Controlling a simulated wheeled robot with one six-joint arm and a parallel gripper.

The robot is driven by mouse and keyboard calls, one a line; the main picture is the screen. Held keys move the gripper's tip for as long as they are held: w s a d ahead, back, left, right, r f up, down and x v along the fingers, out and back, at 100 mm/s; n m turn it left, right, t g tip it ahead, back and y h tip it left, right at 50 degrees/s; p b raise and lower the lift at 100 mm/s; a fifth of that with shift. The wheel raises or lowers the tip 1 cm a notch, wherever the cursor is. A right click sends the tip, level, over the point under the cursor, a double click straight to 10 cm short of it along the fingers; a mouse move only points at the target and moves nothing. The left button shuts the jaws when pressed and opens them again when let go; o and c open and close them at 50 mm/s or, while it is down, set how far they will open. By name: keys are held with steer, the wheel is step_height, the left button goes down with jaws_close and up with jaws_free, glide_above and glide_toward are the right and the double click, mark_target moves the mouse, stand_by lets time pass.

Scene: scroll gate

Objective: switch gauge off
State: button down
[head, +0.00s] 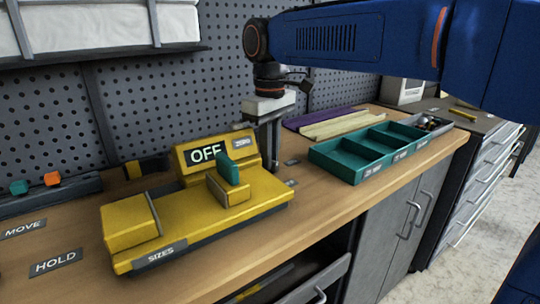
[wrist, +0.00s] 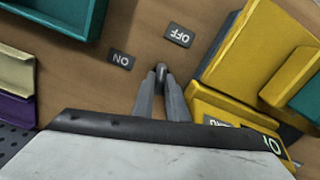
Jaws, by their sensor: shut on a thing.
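The yellow gauge (head: 200,215) stands on the bench, and its raised display (head: 205,153) reads OFF. Its yellow body also shows at the right of the wrist view (wrist: 250,50). My gripper (wrist: 162,90) points down beside the gauge, with its fingers shut on a small dark switch lever (wrist: 161,71). The lever's tip shows between the fingertips; the rest is hidden. An OFF label (wrist: 179,35) and an ON label (wrist: 121,58) lie on the bench near it. In the head view my gripper (head: 271,165) is behind the gauge's right end.
A teal divided tray (head: 350,170) is on the bench to the right of my gripper. Yellow and purple strips (head: 335,124) lie behind it. A perforated back wall (head: 150,90) rises behind the bench. HOLD and MOVE labels (head: 56,263) are at the left.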

steer(key=shift+m, duration=1.5)
steer(key=c, duration=1.8)
jaws_free()
steer(key=shift+o, duration=0.2)
steer(key=shift+r, duration=0.1)
step_height(320, 180, up, 17)
steer(key=shift+r, duration=0.15)
steer(key=shift+s, duration=0.1)
